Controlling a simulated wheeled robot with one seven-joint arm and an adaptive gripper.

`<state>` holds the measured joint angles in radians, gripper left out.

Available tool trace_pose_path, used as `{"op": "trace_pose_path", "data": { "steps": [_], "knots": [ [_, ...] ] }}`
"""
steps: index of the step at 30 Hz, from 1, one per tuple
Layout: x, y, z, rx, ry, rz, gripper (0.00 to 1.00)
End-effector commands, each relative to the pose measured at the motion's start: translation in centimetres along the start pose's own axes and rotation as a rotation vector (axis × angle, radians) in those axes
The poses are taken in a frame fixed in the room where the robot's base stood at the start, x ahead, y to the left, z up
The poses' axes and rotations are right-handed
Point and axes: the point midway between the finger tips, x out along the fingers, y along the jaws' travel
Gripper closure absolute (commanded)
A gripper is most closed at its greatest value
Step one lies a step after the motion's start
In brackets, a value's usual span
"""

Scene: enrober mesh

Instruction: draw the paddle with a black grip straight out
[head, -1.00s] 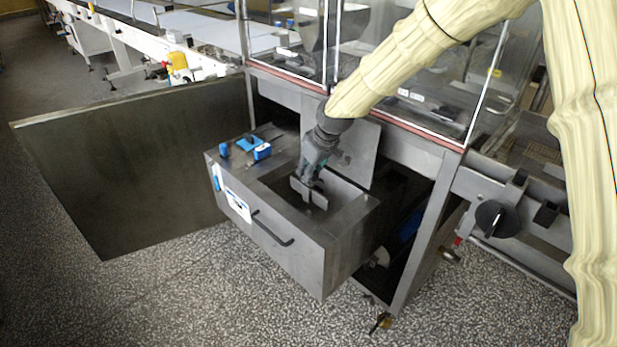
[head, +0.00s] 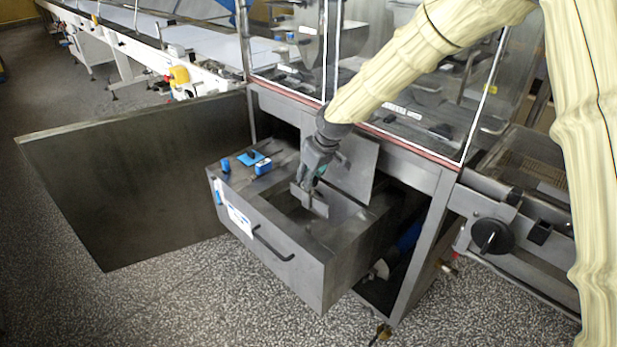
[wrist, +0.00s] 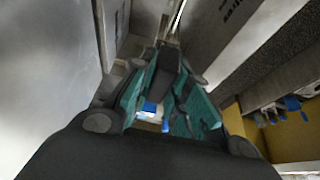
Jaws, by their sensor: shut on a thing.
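My gripper (head: 309,184) is above the opening in the top of a grey metal drawer box (head: 330,270), fingers pointing down. It is shut on the paddle's black grip, which shows between the teal fingers in the wrist view (wrist: 168,66). The paddle (head: 318,208) appears as a small grey plate just below my fingers, at the opening. Its lower part and most of the grip are hidden in the head view, so I cannot tell how much of it is still inside.
A larger grey plate (head: 357,165) stands just behind my gripper, near the machine frame. Several blue items (head: 262,166) lie on the drawer top at left. An open door panel (head: 125,180) stands left. Clear guards (head: 410,90) rise behind.

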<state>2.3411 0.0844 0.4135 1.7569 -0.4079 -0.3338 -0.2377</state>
Motion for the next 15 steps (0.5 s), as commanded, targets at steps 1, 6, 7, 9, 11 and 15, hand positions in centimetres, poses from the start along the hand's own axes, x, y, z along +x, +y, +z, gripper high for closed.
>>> {"op": "trace_pose_path", "data": {
  "steps": [1, 6, 7, 9, 11, 15],
  "knots": [
    [-0.4, 0.0, -0.2, 0.000, 0.001, 0.000, 1.00],
    [-1.0, 0.0, -0.4, 0.000, 0.001, 0.000, 1.00],
    [-1.1, 0.0, -0.5, 0.000, 0.001, 0.000, 1.00],
    [-1.3, 0.0, -0.6, 0.000, 0.001, 0.000, 1.00],
    [-1.5, 0.0, -0.7, 0.000, 0.001, 0.000, 1.00],
    [-2.0, 0.0, -0.9, 0.000, 0.001, 0.000, 1.00]
  ]
}}
